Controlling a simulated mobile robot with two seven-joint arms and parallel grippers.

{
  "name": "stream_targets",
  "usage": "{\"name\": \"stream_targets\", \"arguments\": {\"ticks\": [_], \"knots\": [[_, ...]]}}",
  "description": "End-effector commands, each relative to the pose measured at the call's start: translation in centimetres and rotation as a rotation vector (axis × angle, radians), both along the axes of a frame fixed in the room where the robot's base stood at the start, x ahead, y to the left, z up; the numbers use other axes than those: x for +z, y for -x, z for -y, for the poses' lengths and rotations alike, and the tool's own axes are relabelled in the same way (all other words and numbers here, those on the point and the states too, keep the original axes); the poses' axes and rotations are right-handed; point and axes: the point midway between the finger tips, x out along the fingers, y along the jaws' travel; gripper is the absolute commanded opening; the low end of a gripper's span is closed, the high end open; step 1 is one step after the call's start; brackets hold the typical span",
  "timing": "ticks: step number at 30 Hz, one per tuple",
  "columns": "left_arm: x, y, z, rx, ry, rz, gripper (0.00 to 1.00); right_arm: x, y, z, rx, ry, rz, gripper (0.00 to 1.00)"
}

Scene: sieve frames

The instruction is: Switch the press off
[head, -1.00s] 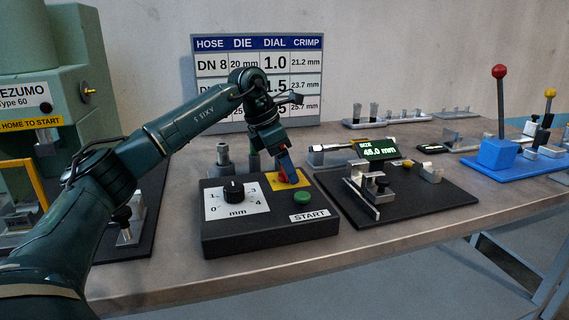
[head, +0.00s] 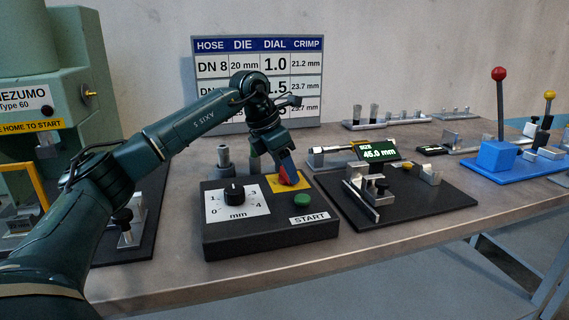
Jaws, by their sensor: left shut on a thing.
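The black control box (head: 271,240) stands on the bench, with a dial (head: 234,193) on a white scale, a green START button (head: 302,200) and a yellow plate (head: 275,188). A red switch (head: 287,176) sits on the yellow plate. My left gripper (head: 285,168) comes down on it from above and is shut on it; the fingers hide part of the switch, so I cannot tell its position. The green press (head: 80,75) stands at the far left, partly behind my left arm. My right gripper is not in view.
A gauge on a black board (head: 430,205) with a lit display (head: 375,150) stands right of the box. A blue fixture with a red-knobbed lever (head: 499,74) is further right. A settings chart (head: 258,80) stands behind. Bare bench lies in front of the box.

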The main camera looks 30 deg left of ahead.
Motion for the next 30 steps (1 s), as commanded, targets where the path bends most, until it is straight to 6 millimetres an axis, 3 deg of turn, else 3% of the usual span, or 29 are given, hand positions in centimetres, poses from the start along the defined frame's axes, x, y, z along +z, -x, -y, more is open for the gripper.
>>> {"name": "stream_targets", "arguments": {"ticks": [30], "knots": [[0.1,0.0,0.7,0.940,0.000,0.001,0.30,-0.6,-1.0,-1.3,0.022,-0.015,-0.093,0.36]]}}
